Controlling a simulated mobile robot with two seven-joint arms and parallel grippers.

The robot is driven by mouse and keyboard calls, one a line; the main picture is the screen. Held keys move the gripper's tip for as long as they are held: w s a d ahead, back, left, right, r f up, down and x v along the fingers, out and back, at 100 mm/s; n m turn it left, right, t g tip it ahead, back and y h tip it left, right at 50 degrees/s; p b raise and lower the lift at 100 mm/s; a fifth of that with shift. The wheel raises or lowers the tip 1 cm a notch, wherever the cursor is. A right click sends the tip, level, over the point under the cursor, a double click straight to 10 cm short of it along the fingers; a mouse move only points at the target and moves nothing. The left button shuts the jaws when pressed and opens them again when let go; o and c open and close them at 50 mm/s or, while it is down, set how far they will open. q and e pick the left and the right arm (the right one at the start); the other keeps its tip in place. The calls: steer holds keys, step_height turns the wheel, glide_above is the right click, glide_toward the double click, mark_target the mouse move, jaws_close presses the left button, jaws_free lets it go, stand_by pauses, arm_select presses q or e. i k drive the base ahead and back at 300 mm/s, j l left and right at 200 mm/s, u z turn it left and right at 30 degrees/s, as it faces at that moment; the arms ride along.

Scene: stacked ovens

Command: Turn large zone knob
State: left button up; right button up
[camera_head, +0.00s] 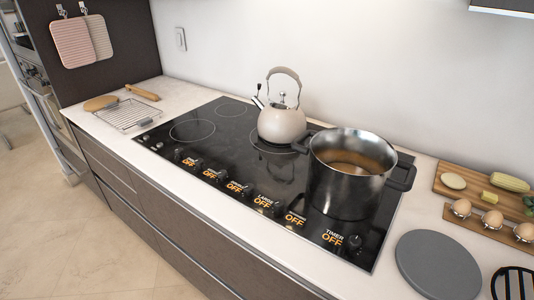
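A black cooktop (225,130) is set into the white counter. A row of small dark knobs runs along its front edge, each with an orange label reading OFF. The label reading LARGE OFF (263,203) is near the middle of the row. The large zone knob (276,204) beside it is small and dark against the black glass, so its exact turn is hard to tell. The TIMER knob (354,241) stands at the right end. Neither of my grippers is in view.
A steel pot (345,190) with brown liquid stands close behind the right knobs. A cream kettle (282,124) stands left of it. A grey round board (438,266) lies at right, near eggs in a wooden holder (468,222). The space in front of the counter is clear.

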mark_target(249, 188)
steer(key=u, duration=0.35)
steer(key=k+l+u, duration=0.1)
steer(key=l+u, duration=0.15)
steer(key=u, duration=0.2)
steer(key=k+l+u, duration=0.1)
steer(key=u, duration=0.35)
steer(key=k+l+u, duration=0.15)
steer(key=u, duration=0.25)
steer(key=l, duration=0.1)
